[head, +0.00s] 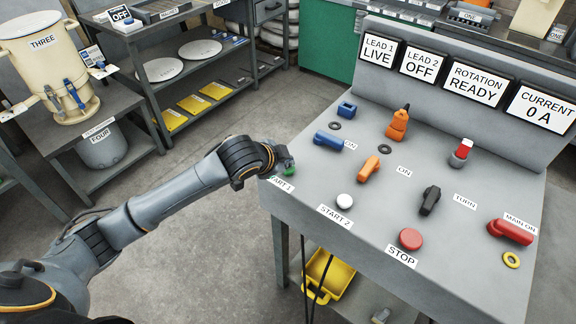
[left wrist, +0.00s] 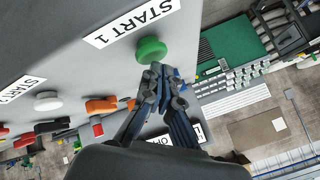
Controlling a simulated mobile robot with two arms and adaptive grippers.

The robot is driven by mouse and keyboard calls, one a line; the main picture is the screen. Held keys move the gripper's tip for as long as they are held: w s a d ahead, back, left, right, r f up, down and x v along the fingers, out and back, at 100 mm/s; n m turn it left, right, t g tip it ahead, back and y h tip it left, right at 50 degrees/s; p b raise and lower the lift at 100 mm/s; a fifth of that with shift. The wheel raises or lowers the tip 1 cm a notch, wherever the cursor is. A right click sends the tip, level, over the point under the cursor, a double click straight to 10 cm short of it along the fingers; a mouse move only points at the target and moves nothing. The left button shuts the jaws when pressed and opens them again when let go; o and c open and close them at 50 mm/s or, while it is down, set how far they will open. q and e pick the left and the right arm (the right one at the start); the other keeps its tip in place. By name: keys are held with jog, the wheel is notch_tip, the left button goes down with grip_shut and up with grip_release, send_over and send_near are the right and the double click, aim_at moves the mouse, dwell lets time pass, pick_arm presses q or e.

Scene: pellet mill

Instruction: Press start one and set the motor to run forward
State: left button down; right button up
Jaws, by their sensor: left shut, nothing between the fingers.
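The green START 1 button (head: 289,172) is at the near left corner of the sloping grey control panel (head: 385,215). In the left wrist view the green button (left wrist: 150,50) sits beside its START 1 label. My left gripper (left wrist: 158,72) is shut and empty, its fingertips at the button's edge; I cannot tell whether they touch it. In the head view my left gripper (head: 280,163) partly covers the button. A black rotary handle (head: 430,201) stands beside a TURN label. The displays read LEAD 1 LIVE, LEAD 2 OFF, ROTATION READY (head: 474,83) and CURRENT 0 A.
Near START 1 are a white START 2 button (head: 345,201), a red STOP button (head: 410,239), a blue handle (head: 328,141), an orange handle (head: 369,169) and a red MAIN ON handle (head: 510,231). A yellow bin (head: 328,275) is under the panel. Open floor lies left of it.

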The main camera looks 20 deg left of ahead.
pick_arm(q)
jog(key=shift+f, duration=0.6)
dwell(0.9)
jog(key=shift+r+p, duration=1)
jog(key=shift+p, duration=0.2)
notch_tip(320, 180, up, 5)
jog(key=p, duration=0.5)
jog(key=shift+r+p, duration=0.1)
jog(key=shift+p, duration=0.3)
